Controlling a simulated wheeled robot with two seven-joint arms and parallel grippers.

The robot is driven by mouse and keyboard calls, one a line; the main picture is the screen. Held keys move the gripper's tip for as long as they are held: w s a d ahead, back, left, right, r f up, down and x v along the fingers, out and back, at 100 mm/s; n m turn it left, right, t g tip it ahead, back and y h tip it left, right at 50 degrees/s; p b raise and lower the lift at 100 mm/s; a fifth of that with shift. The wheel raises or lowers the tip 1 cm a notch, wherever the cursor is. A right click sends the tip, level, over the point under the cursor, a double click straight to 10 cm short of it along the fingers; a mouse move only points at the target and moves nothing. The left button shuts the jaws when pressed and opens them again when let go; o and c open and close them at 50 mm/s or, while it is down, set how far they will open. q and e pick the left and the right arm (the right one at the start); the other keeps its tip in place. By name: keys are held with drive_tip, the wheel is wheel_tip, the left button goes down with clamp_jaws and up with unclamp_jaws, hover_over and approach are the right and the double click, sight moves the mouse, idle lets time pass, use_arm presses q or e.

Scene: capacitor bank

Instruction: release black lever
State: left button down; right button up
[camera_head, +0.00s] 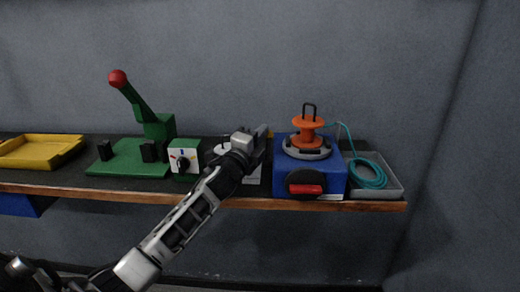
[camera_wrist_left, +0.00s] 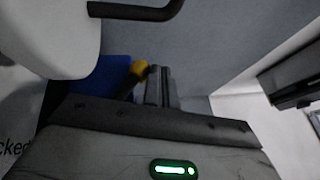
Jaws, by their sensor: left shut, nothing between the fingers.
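My left gripper (camera_head: 262,131) reaches in over the shelf, shut and empty, in front of a grey-white device (camera_head: 252,177) that it largely hides. In the left wrist view the closed fingers (camera_wrist_left: 162,84) are beside a yellow knob (camera_wrist_left: 139,69) on a dark rod; I cannot tell whether they touch. A bit of yellow (camera_head: 270,134) shows by the gripper in the head view. I cannot tell for sure which part is the black lever. My right gripper is not in view.
A blue box (camera_head: 282,180) with a red-handled black disc and an orange spool (camera_head: 308,132) stands just right of the gripper. A grey tray (camera_head: 393,177) holds teal cable. Left are a dial box (camera_head: 184,157), a green lever press (camera_head: 130,160) and a yellow tray (camera_head: 42,152).

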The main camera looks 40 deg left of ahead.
use_arm(q)
drive_tip(key=shift+w+a+f, duration=0.15)
drive_tip(key=shift+w+a, duration=0.05)
drive_tip(key=shift+w, duration=0.1)
drive_tip(key=shift+s+d+f, duration=0.1)
idle(0.5)
